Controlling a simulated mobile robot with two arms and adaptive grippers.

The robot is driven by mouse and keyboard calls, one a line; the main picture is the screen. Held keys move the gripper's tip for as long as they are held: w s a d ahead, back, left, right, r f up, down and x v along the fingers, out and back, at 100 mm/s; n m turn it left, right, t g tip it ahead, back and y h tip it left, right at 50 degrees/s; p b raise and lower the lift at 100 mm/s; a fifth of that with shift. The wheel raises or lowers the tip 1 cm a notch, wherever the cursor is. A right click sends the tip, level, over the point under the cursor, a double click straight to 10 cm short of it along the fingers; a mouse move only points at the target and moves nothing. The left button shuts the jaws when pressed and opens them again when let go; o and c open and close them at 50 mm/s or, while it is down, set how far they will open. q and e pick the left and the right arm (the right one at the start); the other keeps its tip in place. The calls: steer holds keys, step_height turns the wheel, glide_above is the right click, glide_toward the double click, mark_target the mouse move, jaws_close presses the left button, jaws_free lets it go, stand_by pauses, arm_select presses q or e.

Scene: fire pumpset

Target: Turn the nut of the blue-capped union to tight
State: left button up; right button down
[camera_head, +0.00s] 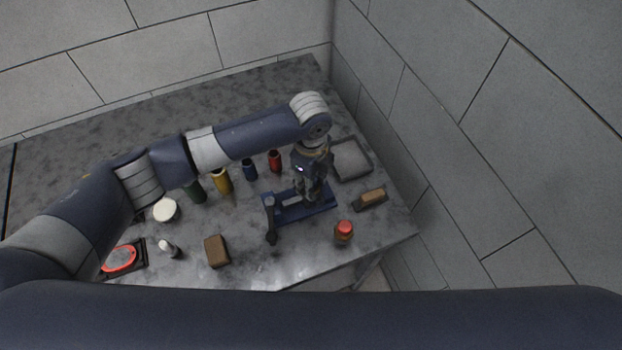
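My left arm comes in from the left and reaches across the grey table. Its gripper (308,192) points down at a blue fixture (290,212) on the table's right half. The gripper hides whatever is held in the middle of the fixture, and I cannot tell if its fingers are open or shut. I cannot make out the union's nut or its blue cap there. A small dark blue cylinder (249,170) stands behind and left of the fixture; I cannot tell if it belongs to a union. My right gripper is not in view.
Yellow (222,181), red (274,161) and dark green (194,192) cylinders stand behind. A grey tray (351,160), brown-topped block (372,197) and red-capped jar (344,231) are right. A brown block (216,251) lies front left. Walls (420,90) close the back and right.

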arm_select(q)
steer(key=o, duration=1.1)
steer(key=shift+c, duration=0.2)
step_height(320, 180, up, 12)
stand_by(0.3)
